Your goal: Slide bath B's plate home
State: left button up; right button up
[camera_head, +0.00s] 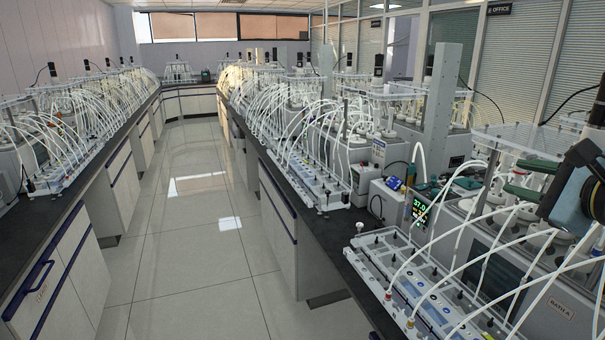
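My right gripper (510,178) comes in from the right edge, over the nearest water bath on the right bench. Its two dark green fingers point left and stand apart; I see nothing held between them. The nearest bath has a grey front (535,290) with a small label (560,308) that seems to read "BATH A". White bottle tops and tubes crowd its top, under a clear raised panel (520,138). Another bath (395,150) stands farther along the bench. I cannot read a bath B label or make out its plate. My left gripper is not in view.
A controller reading 37.0 (420,207) stands between the baths, near a tall grey post (441,110). A white valve unit (425,290) with many arching tubes lies along the right bench's front. The tiled aisle (185,230) is clear.

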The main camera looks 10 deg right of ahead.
aim_at(375, 77)
jog(key=z, duration=0.1)
jog(key=i, duration=1.95)
jog(key=z, duration=0.15)
jog(key=i, duration=2.05)
jog(key=z, duration=0.05)
